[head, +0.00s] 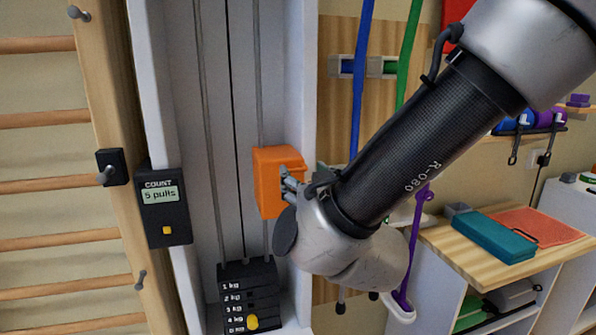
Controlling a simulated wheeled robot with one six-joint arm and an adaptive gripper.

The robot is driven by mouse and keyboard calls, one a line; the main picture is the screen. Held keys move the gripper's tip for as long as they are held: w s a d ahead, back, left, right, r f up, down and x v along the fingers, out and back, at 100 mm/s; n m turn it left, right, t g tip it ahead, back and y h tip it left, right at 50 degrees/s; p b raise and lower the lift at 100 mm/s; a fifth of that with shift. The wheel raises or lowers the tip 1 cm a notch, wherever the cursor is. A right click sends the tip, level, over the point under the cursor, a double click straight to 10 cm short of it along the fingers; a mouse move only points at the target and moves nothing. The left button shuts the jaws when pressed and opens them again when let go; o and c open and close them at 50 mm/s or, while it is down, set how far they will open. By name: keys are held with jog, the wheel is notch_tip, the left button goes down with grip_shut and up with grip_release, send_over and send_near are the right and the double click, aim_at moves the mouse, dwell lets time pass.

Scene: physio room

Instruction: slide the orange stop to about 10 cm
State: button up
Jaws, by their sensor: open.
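The orange stop (268,160) is a block on a vertical rod inside the tall white frame (308,90). My gripper (287,184) is at the right side of the stop, with its grey fingers in front of the lower right part of the block. The fingers are open; whether they touch the stop or straddle part of it cannot be told. My wrist hides the area to the lower right of the stop. No centimetre scale can be read in this view.
Below is a black weight stack (235,283) with kg labels and a yellow knob (251,322). A counter (163,205) reading "5 pulls" is on the frame's left. Wooden wall bars (55,118) stand left. Blue and green bands hang behind my arm. A wooden-topped cabinet (463,262) stands right.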

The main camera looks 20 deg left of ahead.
aim_at(298, 171)
jog(key=x, duration=0.5)
grip_shut()
notch_tip(298, 171, down, 10)
dwell(0.4)
jog(key=shift+d, duration=0.1)
grip_release()
jog(key=v, duration=1.2)
jog(key=shift+s, duration=0.2)
jog(key=shift+w, duration=0.1)
